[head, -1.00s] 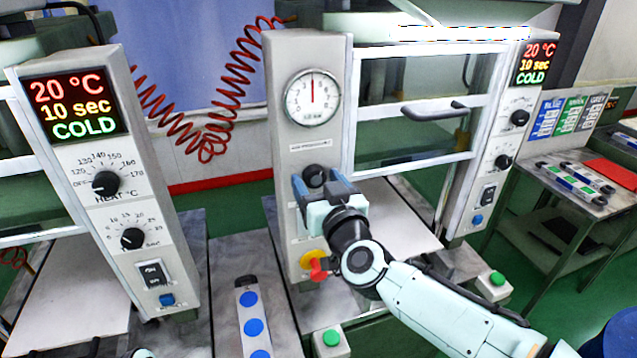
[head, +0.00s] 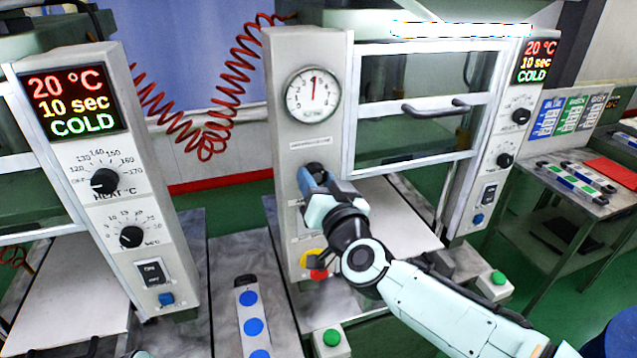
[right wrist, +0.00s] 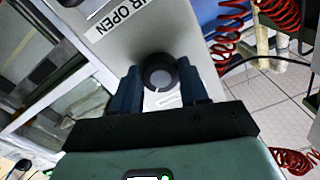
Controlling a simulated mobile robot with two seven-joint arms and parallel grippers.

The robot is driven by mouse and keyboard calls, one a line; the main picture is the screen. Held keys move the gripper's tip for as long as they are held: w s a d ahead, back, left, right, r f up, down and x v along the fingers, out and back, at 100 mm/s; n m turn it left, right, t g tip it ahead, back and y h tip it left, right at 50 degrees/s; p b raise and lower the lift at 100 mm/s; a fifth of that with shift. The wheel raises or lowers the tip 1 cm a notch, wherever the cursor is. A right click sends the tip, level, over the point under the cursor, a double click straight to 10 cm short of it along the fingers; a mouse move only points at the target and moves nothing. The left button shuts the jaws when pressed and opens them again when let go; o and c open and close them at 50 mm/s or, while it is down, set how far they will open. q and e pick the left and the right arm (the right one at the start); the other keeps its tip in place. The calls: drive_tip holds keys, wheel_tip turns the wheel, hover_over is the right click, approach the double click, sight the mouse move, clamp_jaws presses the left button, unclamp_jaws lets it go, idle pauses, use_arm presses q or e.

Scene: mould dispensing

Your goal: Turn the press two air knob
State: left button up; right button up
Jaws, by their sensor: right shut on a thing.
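The air knob (head: 314,169) is a round black knob on the grey front column of the middle press, below the round pressure gauge (head: 313,94). My right gripper (head: 318,180) is shut on it, with its blue fingers partly covering it in the head view. In the right wrist view the knob (right wrist: 160,73) sits between the two fingertips of my right gripper (right wrist: 160,85), with a white mark on its face. A label reading "OPEN" (right wrist: 125,12) is beside it. The gauge's red needle points about straight up.
A red knob on a yellow plate (head: 311,258) sits lower on the column. A press handle (head: 437,108) sticks out at the right. Control columns with "COLD" displays (head: 72,102) stand either side. A blue-dotted strip (head: 252,318) lies below.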

drive_tip(key=m+b, duration=0.1)
drive_tip(key=m, duration=0.3)
drive_tip(key=shift+m, duration=0.3)
drive_tip(key=shift+m+b, duration=0.45)
drive_tip(key=shift+m, duration=1.45)
drive_tip(key=o, duration=1.1)
drive_tip(key=shift+c, duration=0.2)
drive_tip(key=b+v, duration=0.1)
drive_tip(key=v, duration=1.2)
drive_tip(key=shift+s+f, duration=0.15)
drive_tip(key=shift+s, duration=0.1)
